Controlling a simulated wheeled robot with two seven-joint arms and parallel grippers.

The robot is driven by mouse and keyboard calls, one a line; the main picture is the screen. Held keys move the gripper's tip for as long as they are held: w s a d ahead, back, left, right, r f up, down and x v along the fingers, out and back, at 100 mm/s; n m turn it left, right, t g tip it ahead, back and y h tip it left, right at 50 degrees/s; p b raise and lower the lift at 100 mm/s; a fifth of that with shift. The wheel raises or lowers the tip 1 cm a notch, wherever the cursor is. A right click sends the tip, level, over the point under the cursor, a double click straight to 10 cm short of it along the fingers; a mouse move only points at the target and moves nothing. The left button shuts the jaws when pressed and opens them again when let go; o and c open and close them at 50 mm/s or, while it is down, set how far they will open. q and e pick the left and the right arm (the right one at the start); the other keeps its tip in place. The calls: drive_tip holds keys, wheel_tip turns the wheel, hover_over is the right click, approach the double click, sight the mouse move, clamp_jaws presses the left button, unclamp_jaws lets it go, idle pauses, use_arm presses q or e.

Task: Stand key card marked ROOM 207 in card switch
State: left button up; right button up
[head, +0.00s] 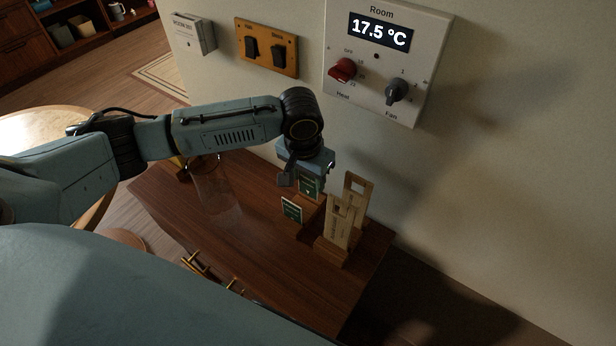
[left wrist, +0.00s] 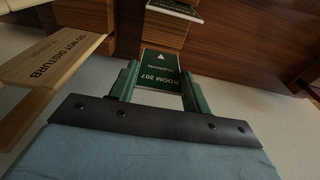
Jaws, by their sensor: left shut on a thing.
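The green key card marked ROOM 207 (left wrist: 161,66) lies between the fingers of my left gripper (left wrist: 158,88), which is shut on it; its lettering faces the left wrist camera. In the head view the left gripper (head: 309,182) points down at the wooden card stand (head: 305,228), with the held card's green face just showing. The card's far end meets the wooden block in the wrist view; I cannot tell whether it is still in a slot. A white box (head: 196,34) on the wall at upper left looks like the card switch. My right gripper is not in view.
Another green and white card (head: 291,209) stands in front of the held one. Two wooden door hangers (head: 338,220) stand close to its right; DO NOT DISTURB shows in the wrist view (left wrist: 45,62). A clear glass vessel (head: 216,190) stands left. A switch plate (head: 266,48) and thermostat (head: 384,65) are on the wall.

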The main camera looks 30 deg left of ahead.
use_arm(q)
drive_tip(key=shift+f, duration=0.25)
drive_tip(key=shift+f+b, duration=0.4)
drive_tip(key=shift+f, duration=0.8)
drive_tip(key=o, duration=1)
wheel_tip(320, 180, up, 13)
drive_tip(key=s+p, duration=0.1)
drive_tip(key=p, duration=0.1)
drive_tip(key=shift+s+r, duration=0.15)
drive_tip(key=shift+s, duration=0.15)
